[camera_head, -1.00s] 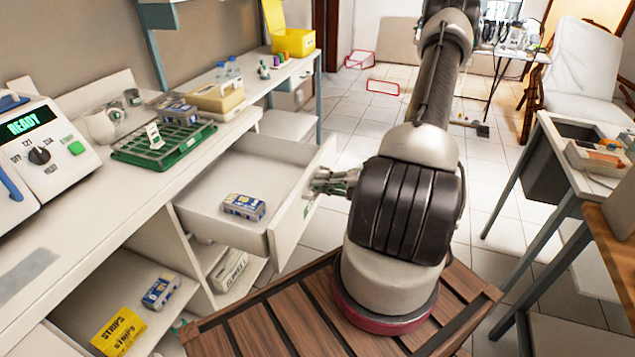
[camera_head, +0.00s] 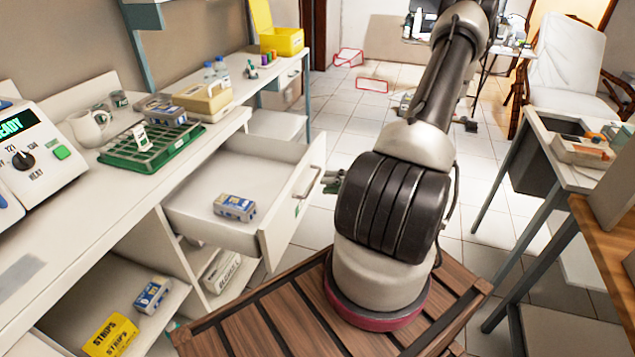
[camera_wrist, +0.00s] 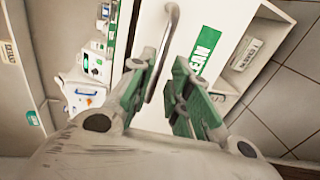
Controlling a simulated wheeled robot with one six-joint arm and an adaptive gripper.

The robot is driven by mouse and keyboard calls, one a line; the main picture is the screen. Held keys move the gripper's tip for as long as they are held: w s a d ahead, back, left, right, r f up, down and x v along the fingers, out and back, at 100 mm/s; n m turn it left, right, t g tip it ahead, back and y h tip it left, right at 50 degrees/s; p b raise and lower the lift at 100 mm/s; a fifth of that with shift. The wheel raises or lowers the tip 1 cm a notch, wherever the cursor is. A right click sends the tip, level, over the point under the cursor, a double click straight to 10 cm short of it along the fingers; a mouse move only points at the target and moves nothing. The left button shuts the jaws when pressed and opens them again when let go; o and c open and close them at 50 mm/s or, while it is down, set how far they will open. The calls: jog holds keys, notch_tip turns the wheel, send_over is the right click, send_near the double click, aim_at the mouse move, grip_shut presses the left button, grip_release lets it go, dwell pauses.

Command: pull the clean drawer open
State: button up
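The clean drawer (camera_head: 282,222) stands pulled out from the white cabinet, with its inside in view and a blue-and-white box (camera_head: 234,207) lying in it. Its metal bar handle (camera_head: 307,183) is on the front face, and it shows in the wrist view (camera_wrist: 172,22) beside a green label (camera_wrist: 204,50) of which "LEAN" can be read. My gripper (camera_head: 332,182) is just outside the drawer front, seemingly a little apart from the handle. In the wrist view its green-padded fingers (camera_wrist: 160,66) are spread, with the lower handle showing between them.
The counter above holds a green rack (camera_head: 150,150), a white teapot (camera_head: 88,128) and a device with a lit display (camera_head: 25,150). A lower shelf holds a yellow STRIPS packet (camera_head: 110,335). A side table (camera_head: 540,125) stands at the right.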

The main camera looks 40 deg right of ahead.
jog(key=v, duration=0.6)
jog(key=shift+s+r, duration=0.1)
dwell(0.3)
jog(key=s+a+r+n+g, duration=0.1)
jog(key=a+r+n+g, duration=0.5)
jog(key=n, duration=0.7)
jog(key=s+a+r+n+g, duration=0.2)
jog(key=a+r+n+g, duration=0.3)
jog(key=r+n, duration=0.55)
notch_tip(320, 180, up, 13)
jog(key=s+n+t+h, duration=0.2)
jog(key=n+h, duration=0.7)
jog(key=n, duration=1.4)
jog(key=shift+s+f+t, duration=0.2)
jog(key=shift+s+t, duration=0.1)
jog(key=shift+t, duration=0.1)
